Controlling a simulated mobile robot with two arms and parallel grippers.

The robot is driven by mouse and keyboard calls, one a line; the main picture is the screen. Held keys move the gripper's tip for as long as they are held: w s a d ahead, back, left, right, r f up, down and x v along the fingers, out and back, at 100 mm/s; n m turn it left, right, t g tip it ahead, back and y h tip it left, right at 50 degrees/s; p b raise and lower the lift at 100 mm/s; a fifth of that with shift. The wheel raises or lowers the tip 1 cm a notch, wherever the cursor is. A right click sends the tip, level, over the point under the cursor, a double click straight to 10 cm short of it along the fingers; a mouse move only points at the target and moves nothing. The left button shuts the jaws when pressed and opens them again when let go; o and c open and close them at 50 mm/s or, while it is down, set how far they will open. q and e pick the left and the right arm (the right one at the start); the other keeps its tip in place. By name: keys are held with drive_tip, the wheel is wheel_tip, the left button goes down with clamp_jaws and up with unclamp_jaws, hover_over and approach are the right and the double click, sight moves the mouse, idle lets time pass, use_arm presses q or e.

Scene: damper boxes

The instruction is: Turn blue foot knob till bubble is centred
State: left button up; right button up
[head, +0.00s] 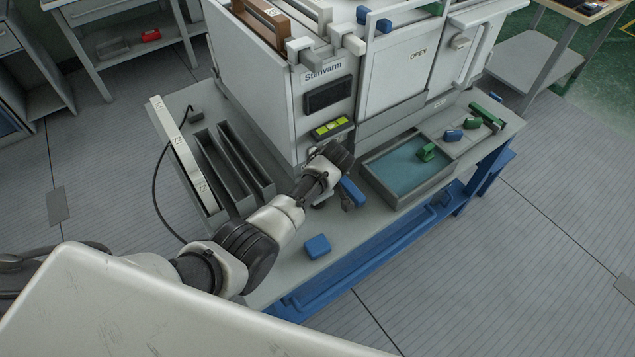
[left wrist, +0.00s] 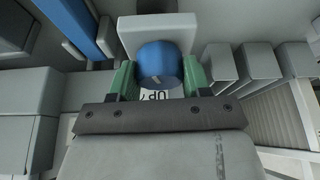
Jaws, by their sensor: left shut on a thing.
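The blue foot knob (left wrist: 160,65) shows in the left wrist view, between the two green fingers of my left gripper (left wrist: 160,78), which is shut on it. A label reading "UP" is partly visible just below the knob. In the head view my left arm reaches to the lower front corner of the white Stenvarm box (head: 270,110), and its wrist hides the knob and the fingertips. The level (head: 332,127), a yellow-green vial in a dark holder, sits on the box front above my wrist. The bubble's exact position is too small to tell. My right gripper is not in view.
A grey tray with a teal floor (head: 400,172) holds a green piece. Blue and green pieces lie to its right. A blue block (head: 317,246) lies near the bench's front edge. A grey slotted rack (head: 228,160) and a white numbered strip (head: 180,150) stand left.

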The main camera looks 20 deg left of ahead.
use_arm(q)
drive_tip(key=shift+n, duration=0.6)
drive_tip(key=o, duration=0.9)
drive_tip(key=shift+o, duration=0.2)
drive_tip(key=shift+d+r, duration=0.2)
drive_tip(key=shift+r, duration=0.25)
drive_tip(key=v, duration=0.9)
drive_tip(key=shift+r, duration=0.4)
drive_tip(key=shift+d, duration=0.15)
